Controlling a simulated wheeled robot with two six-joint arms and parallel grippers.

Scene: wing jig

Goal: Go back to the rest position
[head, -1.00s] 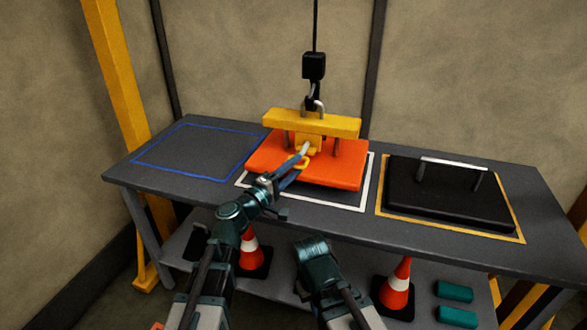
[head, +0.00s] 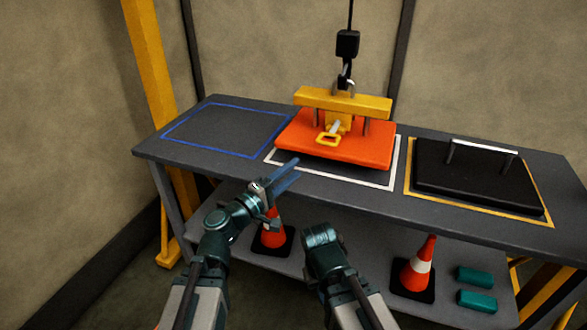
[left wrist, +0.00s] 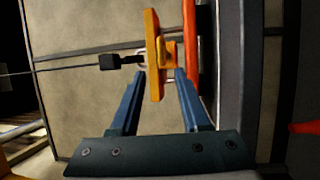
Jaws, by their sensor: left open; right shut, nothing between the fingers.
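The beam hangs from a black hook block (head: 347,43).
A black block with a handle (head: 465,190) sits in the yellow outline at the right. The blue-outlined area (head: 228,128) is empty. Traffic cones (head: 420,263) and teal blocks (head: 476,276) are on the lower shelf. A yellow post (head: 150,75) stands at the left.

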